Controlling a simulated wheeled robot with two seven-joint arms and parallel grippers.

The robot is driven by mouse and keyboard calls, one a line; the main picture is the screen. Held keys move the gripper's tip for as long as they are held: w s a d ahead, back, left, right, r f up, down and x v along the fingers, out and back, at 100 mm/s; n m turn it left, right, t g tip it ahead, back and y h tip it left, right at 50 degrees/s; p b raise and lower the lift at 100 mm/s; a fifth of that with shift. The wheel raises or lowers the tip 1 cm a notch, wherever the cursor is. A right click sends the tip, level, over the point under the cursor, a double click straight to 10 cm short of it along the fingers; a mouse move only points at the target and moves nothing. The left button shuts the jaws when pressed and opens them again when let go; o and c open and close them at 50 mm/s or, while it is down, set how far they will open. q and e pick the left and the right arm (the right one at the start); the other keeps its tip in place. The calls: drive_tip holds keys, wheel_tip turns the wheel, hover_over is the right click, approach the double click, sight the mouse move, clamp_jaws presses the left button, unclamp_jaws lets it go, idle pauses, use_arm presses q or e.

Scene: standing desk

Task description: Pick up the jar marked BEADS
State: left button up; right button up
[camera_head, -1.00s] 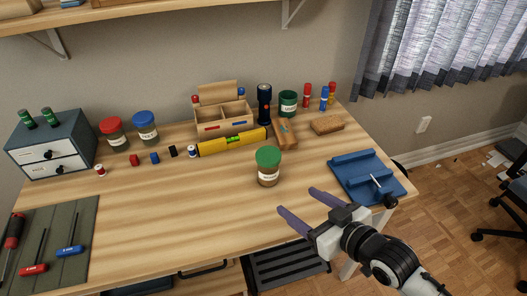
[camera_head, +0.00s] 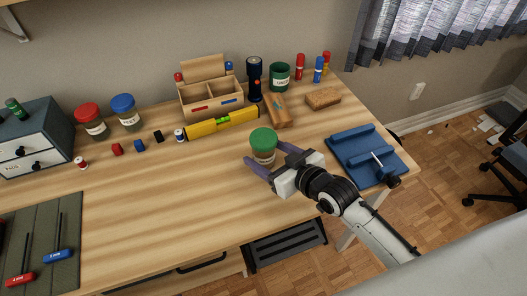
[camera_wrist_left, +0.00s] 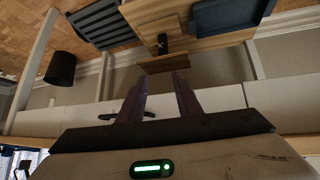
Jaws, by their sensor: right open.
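A jar with a green lid (camera_head: 263,142) stands upright near the middle of the desk; its label is too small to read and partly hidden. My right gripper (camera_head: 270,160) is open at this jar, with one finger to its left front and one to its right. I cannot tell whether they touch it. A red-lidded jar (camera_head: 91,122) and a blue-lidded jar (camera_head: 126,113) stand at the back left, their labels unreadable here. My left gripper (camera_wrist_left: 161,80) shows only in the left wrist view, with its fingers apart and nothing between them.
Behind the green-lidded jar are a yellow level (camera_head: 222,122), a wooden organizer (camera_head: 211,100), a flashlight (camera_head: 254,78) and a wooden block plane (camera_head: 278,111). A blue tray-like fixture (camera_head: 365,150) lies to the right. The desk's front middle (camera_head: 170,205) is clear.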

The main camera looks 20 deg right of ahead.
drive_tip(key=shift+x, duration=0.95)
drive_tip(key=shift+d, duration=0.1)
drive_tip(key=c, duration=1.1)
drive_tip(key=shift+c, duration=0.6)
drive_tip(key=shift+r, duration=0.1)
